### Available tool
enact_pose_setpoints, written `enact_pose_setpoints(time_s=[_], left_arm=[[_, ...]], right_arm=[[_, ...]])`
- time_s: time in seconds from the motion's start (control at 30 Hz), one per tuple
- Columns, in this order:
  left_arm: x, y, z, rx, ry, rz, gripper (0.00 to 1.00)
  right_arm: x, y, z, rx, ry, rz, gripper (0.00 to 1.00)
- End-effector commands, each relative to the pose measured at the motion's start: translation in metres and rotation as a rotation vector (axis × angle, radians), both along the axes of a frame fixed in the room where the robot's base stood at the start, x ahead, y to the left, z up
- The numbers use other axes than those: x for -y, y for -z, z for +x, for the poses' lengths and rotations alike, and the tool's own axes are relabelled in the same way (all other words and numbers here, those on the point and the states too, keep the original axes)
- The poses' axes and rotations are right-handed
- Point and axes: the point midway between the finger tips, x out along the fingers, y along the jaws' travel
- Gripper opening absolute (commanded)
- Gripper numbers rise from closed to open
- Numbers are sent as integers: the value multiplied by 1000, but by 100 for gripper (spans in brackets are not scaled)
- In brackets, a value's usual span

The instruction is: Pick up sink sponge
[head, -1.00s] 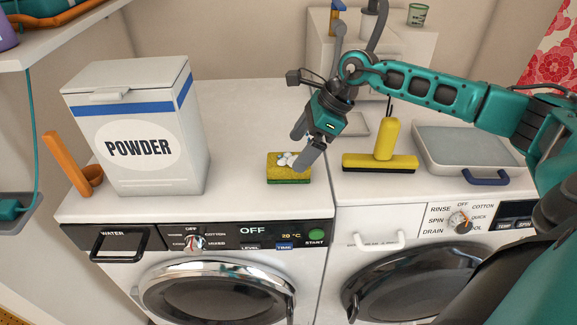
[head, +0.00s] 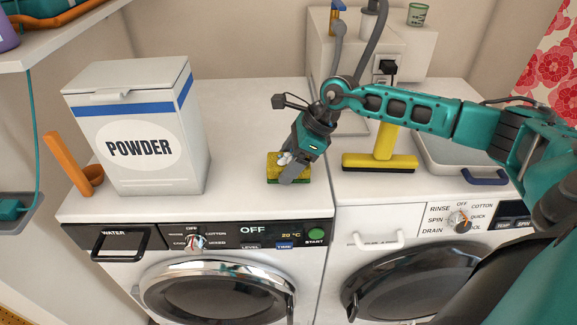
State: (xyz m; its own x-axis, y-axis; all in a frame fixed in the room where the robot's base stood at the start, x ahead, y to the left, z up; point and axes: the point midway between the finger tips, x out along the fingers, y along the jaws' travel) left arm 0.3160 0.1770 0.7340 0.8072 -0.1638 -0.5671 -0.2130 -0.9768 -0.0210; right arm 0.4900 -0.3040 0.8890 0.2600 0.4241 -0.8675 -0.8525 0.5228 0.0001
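The sink sponge (head: 273,168) is yellow with a green underside and some white foam on top. It lies on top of the left washing machine, near its front edge. My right gripper (head: 289,166) is down at the sponge, and its near finger covers part of the sponge's front and right. The far finger is mostly hidden, so whether the fingers are closed on the sponge cannot be told. The sponge still rests on the surface. My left gripper is not in view.
A powder box (head: 140,130) and an orange scoop (head: 75,165) stand to the left. The surface behind the sponge is clear.

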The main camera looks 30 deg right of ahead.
Motion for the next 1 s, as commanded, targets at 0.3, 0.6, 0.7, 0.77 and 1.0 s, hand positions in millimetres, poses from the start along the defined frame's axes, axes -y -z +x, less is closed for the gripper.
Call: enact_pose_setpoints(time_s=[0.3, 0.6, 0.7, 0.77, 1.0], left_arm=[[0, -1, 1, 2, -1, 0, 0], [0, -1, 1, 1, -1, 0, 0], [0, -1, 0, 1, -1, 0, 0], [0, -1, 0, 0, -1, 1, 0], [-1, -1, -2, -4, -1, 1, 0]], right_arm=[[0, 0, 0, 0, 0, 0, 39], [0, -4, 0, 2, 0, 0, 37], [0, -12, 1, 3, 0, 1, 37], [0, -20, 1, 3, -1, -1, 37], [0, -77, 1, 9, 0, 1, 37]])
